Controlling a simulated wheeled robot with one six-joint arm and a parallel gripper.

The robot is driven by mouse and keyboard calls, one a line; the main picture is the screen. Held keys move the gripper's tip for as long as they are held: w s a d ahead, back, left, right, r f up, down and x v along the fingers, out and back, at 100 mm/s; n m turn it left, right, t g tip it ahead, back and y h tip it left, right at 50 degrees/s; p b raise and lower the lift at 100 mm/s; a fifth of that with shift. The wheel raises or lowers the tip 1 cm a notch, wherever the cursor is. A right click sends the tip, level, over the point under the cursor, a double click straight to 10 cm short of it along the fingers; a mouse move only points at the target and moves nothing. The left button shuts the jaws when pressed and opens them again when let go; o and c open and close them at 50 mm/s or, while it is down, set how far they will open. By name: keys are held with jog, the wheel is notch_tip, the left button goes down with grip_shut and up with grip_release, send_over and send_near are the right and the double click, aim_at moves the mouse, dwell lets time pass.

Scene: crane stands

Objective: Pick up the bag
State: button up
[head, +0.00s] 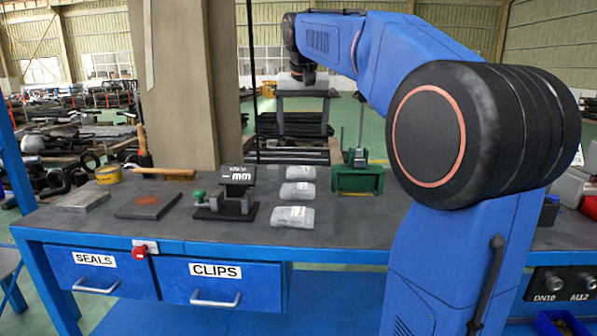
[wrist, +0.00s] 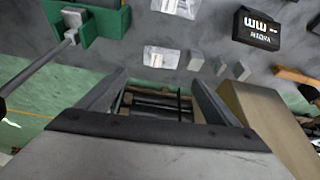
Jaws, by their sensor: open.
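Three clear plastic bags with grey contents lie flat in a row on the grey bench top (head: 340,225): a near bag (head: 292,217), a middle bag (head: 297,190) and a far bag (head: 299,171). Two of the bags also show in the wrist view, one (wrist: 161,57) just beyond my fingertips and one (wrist: 175,8) cut by the top edge. My gripper (wrist: 160,80) is open, with nothing between its fingers. In the head view my gripper (head: 302,80) hangs high, toward the far side of the bench. Which bag is meant, I cannot tell.
A green holder (head: 357,180) with an upright rod stands right of the bags. A black labelled block (head: 237,176) on a clamp with a green knob is to their left. A beige column (head: 183,80) rises behind.

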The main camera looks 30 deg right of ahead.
send_over(301, 169)
jog(key=s+a, duration=0.1)
jog(key=s, duration=0.1)
notch_tip(301, 169, down, 11)
jog(key=shift+s+r, duration=0.1)
jog(key=shift+s, duration=0.05)
jog(key=shift+x, duration=2.65)
jog(key=shift+r, duration=0.1)
jog(key=c, duration=1)
